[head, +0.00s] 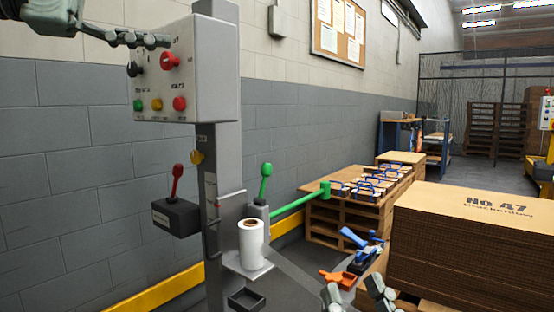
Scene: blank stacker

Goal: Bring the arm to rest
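My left gripper (150,40) comes in from the upper left, level with the top part of a grey control box (212,75). Its fingers show side-on, and I cannot tell whether they are open or touch the box. The box has a black knob (134,69), a red knob (170,61), and green, yellow and red buttons below. My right gripper (355,294) is at the bottom edge, cut off by the frame. Its fingertips stand apart with nothing seen between them.
A grey post (213,240) carries the box, a shelf with a white roll (250,243), and red (176,182) and green (264,183) levers. Blue and orange tools (338,279) lie near my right gripper. A cardboard stack (470,245) stands right; a pallet table (340,225) is behind.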

